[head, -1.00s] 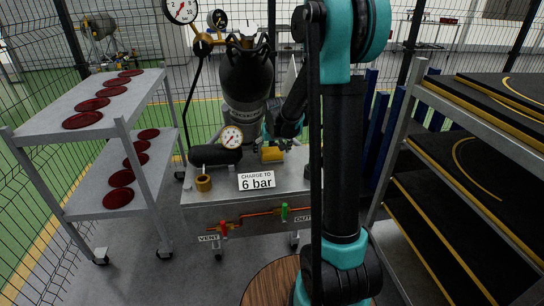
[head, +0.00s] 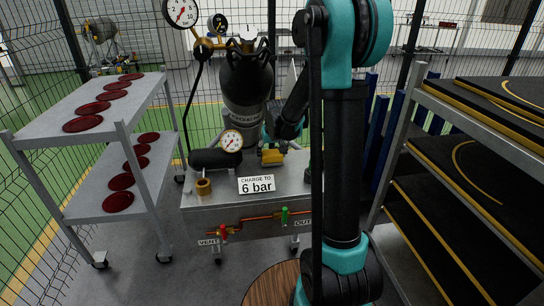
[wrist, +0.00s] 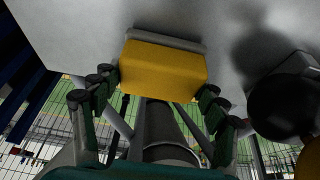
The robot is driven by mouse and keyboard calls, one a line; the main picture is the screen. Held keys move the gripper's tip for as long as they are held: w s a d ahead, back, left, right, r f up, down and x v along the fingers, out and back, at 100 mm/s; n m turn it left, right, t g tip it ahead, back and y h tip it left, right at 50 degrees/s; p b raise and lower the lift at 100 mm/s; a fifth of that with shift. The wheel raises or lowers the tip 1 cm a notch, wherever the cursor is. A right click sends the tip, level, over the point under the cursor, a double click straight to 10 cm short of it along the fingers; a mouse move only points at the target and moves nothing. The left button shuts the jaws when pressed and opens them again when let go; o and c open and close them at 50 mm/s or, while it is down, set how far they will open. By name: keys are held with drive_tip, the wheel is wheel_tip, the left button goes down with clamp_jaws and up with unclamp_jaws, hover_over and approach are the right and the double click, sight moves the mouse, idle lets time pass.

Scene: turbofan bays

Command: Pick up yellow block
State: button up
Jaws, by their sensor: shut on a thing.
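The yellow block (head: 272,157) is at the back of the grey bench top, right of the dial gauge, in the head view. In the wrist view the yellow block (wrist: 163,72) fills the middle, with a grey bar along its upper edge. My gripper (wrist: 160,88) has its dark fingers on both sides of the block and is shut on it. In the head view my gripper is small and partly hidden behind my arm. Whether the block touches the bench cannot be told clearly.
The bench (head: 225,195) carries a black cylinder with a dial gauge (head: 231,141), a brass fitting (head: 204,187) and a "6 bar" sign (head: 257,185). A dark tank (head: 247,85) stands behind. Shelf racks flank it, the left (head: 72,205) holding red discs.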

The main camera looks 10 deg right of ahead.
sight(272, 153)
wheel_tip(272, 153, up, 7)
drive_tip(key=shift+s+f, duration=0.1)
drive_tip(key=s, duration=1.7)
drive_tip(key=shift+s+f, duration=0.2)
drive_tip(key=shift+s, duration=0.2)
drive_tip(key=o, duration=0.6)
drive_tip(key=shift+c, duration=1.4)
